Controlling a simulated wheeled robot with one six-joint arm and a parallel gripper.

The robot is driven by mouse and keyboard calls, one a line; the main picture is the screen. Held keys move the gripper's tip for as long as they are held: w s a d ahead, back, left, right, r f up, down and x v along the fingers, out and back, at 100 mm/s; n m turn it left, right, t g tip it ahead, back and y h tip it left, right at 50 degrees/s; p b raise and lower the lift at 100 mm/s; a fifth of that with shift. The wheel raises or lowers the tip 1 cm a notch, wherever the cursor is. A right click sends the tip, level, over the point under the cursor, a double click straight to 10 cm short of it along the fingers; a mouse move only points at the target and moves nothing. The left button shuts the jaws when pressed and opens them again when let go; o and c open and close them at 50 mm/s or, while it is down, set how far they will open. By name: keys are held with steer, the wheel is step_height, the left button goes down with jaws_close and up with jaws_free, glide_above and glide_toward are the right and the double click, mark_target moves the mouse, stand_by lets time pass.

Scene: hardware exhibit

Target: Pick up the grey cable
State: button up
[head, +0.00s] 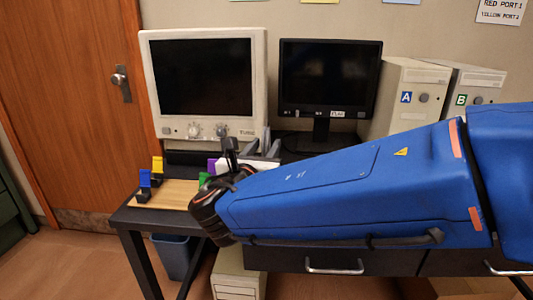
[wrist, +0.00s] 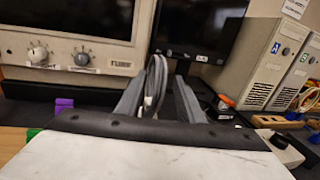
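A coiled grey cable (wrist: 155,84) stands as an upright narrow loop in the middle of the wrist view. My gripper (wrist: 166,72) shows there as two grey fingers spread apart, with the loop between them in the picture. The loop overlaps the left finger's tip, and a gap shows between it and the right finger. I cannot tell whether they touch. In the head view my gripper (head: 261,146) is over the desk, in front of the monitors. The cable cannot be made out clearly there, as my blue arm hides much of the desk.
A beige monitor (head: 203,80) and a black monitor (head: 329,78) stand at the back. Computer towers A (head: 408,95) and B (head: 470,82) stand to the right. A wooden board (head: 178,195) with coloured connectors lies at the desk's left end. Orange items (wrist: 278,122) lie at right.

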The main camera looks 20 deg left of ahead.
steer(key=w, duration=0.4)
steer(key=shift+w+a+f, duration=0.1)
steer(key=shift+w+f, duration=0.05)
steer(key=shift+f, duration=0.25)
steer(key=shift+c, duration=0.7)
jaws_close()
step_height(320, 180, up, 10)
steer(key=shift+r, duration=0.1)
